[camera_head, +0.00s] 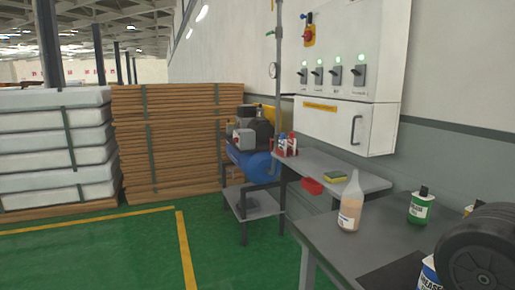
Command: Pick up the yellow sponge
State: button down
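The yellow sponge (335,176) is small, with a dark green layer. It lies flat on the grey shelf or bench top (352,182) beside the wall, right of a red bowl. Nothing covers it. My gripper is not in view, so whether it is open or shut does not show.
A green bottle (420,206) and a black wheel (485,255) are at right. Green floor (120,255) is clear at left.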

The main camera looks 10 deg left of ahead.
aim_at(338, 176)
jog(key=k, duration=0.3)
jog(key=k+u, duration=0.1)
jog(key=u, duration=0.8)
jog(key=i, duration=1.85)
jog(key=i+j, duration=0.1)
jog(key=i, duration=1.7)
jog(key=i+z, duration=0.1)
jog(key=z, duration=0.3)
jog(key=i+z, duration=0.15)
jog(key=z, duration=0.25)
jog(key=j+z, duration=0.1)
jog(key=z, duration=0.3)
jog(key=i+j+z, duration=0.15)
jog(key=z, duration=1)
